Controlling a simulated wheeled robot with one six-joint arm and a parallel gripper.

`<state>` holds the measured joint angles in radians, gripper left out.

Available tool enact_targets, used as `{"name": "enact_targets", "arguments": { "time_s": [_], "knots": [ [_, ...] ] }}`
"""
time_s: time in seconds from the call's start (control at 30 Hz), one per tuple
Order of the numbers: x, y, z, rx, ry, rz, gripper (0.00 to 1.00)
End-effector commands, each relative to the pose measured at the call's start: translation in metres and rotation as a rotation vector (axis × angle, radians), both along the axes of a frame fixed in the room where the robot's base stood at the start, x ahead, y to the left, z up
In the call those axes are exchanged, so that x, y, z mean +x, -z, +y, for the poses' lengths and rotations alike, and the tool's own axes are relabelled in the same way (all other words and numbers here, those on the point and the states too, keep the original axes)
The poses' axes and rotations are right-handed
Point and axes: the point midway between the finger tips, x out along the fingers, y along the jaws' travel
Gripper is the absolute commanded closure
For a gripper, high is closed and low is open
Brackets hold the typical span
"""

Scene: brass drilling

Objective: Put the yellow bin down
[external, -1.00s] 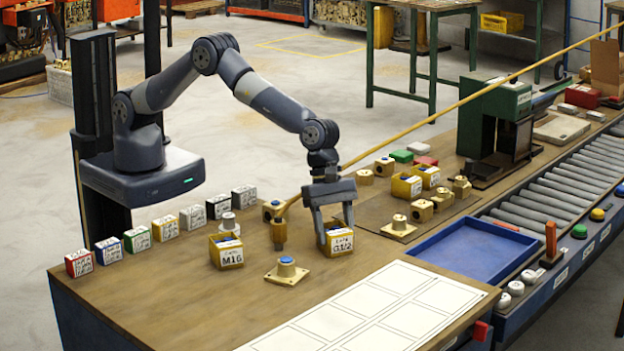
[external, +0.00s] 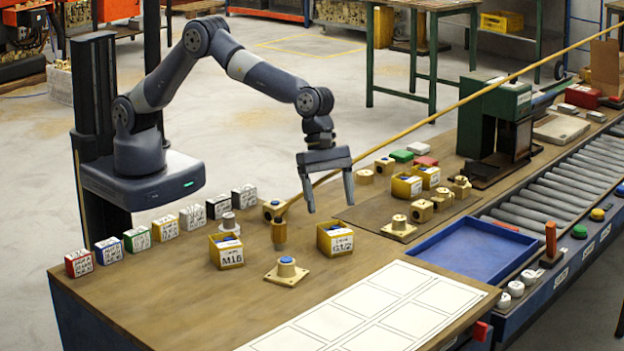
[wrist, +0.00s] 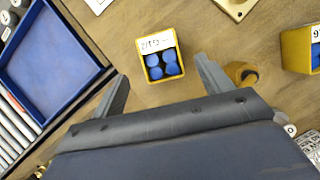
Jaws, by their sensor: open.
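The yellow bin labelled G1/2 (external: 335,239) stands upright on the wooden bench, right of the brass fitting. In the wrist view the same bin (wrist: 159,58) shows blue round pieces inside and lies just beyond my fingers. My gripper (external: 330,205) is open and empty, raised above the bin and apart from it. In the wrist view my gripper (wrist: 162,88) has its two fingers spread wide. A second yellow bin labelled M16 (external: 226,251) stands to the left on the bench.
A blue-capped fitting on a square flange (external: 287,271) and a brass fitting (external: 279,234) sit close by. A blue tray (external: 474,249) is to the right. A white grid sheet (external: 375,308) lies empty in front. Several small labelled boxes (external: 165,228) line the back left.

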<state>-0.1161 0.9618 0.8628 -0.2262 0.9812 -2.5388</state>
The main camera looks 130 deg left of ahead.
Motion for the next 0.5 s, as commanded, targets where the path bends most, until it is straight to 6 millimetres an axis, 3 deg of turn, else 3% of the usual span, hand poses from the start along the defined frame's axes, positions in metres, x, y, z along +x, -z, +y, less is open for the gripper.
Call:
{"name": "enact_targets", "arguments": {
  "time_s": [0.2, 0.5],
  "knots": [
    [-0.013, -0.035, 0.006, 0.0, 0.0, -0.002, 0.26],
    [-0.019, -0.048, 0.008, 0.0, -0.001, 0.001, 0.26]
  ]
}}
